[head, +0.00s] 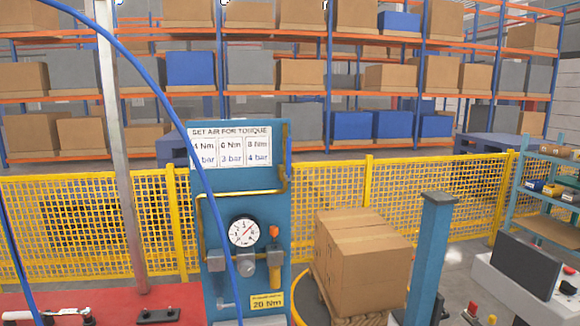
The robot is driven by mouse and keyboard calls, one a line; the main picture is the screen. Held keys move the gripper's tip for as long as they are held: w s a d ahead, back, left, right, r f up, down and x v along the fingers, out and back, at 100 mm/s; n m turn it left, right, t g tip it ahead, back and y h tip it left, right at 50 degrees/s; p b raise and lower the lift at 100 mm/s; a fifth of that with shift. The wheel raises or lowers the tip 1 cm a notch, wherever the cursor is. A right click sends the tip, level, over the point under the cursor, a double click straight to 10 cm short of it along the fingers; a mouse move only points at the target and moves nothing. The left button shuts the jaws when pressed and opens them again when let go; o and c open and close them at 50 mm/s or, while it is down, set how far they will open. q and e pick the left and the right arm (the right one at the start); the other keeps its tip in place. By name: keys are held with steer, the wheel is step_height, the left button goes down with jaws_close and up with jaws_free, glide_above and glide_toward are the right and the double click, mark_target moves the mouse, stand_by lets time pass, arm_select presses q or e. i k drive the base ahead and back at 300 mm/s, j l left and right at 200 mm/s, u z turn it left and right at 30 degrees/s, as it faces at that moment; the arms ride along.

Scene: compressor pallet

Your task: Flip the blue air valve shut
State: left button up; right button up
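The blue air panel (261,215) stands upright near the middle of the head view. It carries a round white pressure gauge (243,232) with a red needle. Below the gauge is a row of grey fittings (216,260), and an orange-topped part (274,231) stands above the right end. A small pale handle-like part (226,304) shows low on the panel, partly behind the blue hose (171,108). I cannot tell which part is the blue air valve or how it is set. Neither of my grippers is in view.
A torque sign (228,146) tops the panel, with a yellow 20 Nm label (267,301) at its foot. A cardboard box (361,262) and blue post (430,255) stand to the right. A red surface with tools (100,302) lies left. Yellow mesh fencing (80,215) runs behind.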

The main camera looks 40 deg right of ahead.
mark_target(288, 175)
steer(key=z, duration=1.6)
